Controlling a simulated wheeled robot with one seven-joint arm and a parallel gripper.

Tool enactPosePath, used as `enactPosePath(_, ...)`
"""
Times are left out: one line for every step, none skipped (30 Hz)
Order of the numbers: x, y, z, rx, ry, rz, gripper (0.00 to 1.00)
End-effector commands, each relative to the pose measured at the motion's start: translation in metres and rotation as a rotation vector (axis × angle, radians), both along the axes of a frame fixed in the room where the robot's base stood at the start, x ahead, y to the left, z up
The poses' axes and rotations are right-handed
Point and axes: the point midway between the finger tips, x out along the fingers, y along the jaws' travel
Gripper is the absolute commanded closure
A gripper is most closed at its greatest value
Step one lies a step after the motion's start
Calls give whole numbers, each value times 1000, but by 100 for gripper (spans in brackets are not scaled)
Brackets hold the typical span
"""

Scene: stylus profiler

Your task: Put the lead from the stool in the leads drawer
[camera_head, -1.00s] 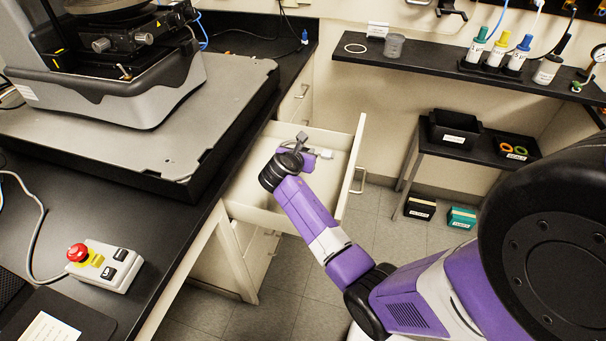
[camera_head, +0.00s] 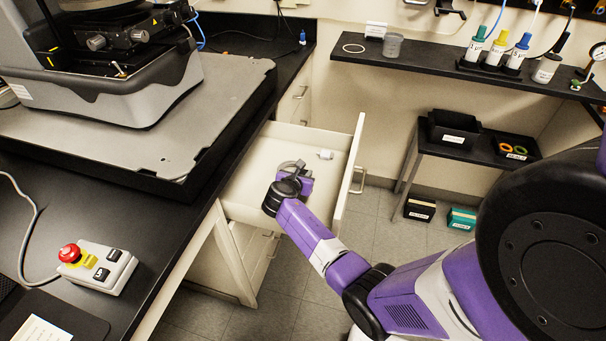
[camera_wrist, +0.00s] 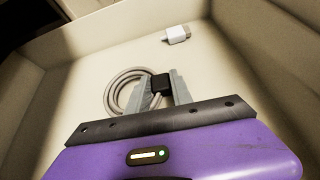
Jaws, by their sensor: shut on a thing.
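The open drawer (camera_head: 337,195) under the left bench is pale and pulled out; its floor also shows in the wrist view (camera_wrist: 85,75). My gripper (camera_head: 291,172) is inside the drawer space, pointing down. In the wrist view its fingers (camera_wrist: 160,90) are shut on the black block of a grey coiled lead (camera_wrist: 115,88). The coil lies left of the fingers, at or close above the drawer floor; I cannot tell whether it touches. A white plug (camera_head: 325,154) lies on the floor toward the far side, also in the wrist view (camera_wrist: 178,33), with no visible link to the coil.
The drawer walls stand close around my gripper. On the left bench are a large instrument (camera_head: 120,75) and a control box with a red button (camera_head: 97,266). A wall shelf (camera_head: 440,62) and a low stand with black trays (camera_head: 455,133) are at the right.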

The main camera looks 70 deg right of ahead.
Motion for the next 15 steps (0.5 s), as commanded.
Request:
enactPosePath(0,0,-1,0,0,0,100)
enactPosePath(0,0,-2,0,0,0,100)
enactPosePath(0,0,-2,0,0,0,68)
enactPosePath(0,0,-1,0,0,0,62)
enactPosePath(0,0,-2,0,0,0,56)
enactPosePath(0,0,-2,0,0,0,51)
enactPosePath(0,0,-2,0,0,0,51)
enactPosePath(0,0,-2,0,0,0,51)
enactPosePath(0,0,-2,0,0,0,51)
enactPosePath(0,0,-2,0,0,0,51)
enactPosePath(0,0,-2,0,0,0,51)
enactPosePath(0,0,-2,0,0,0,51)
enactPosePath(0,0,-1,0,0,0,51)
enactPosePath(0,0,-1,0,0,0,51)
enactPosePath(0,0,0,0,0,0,51)
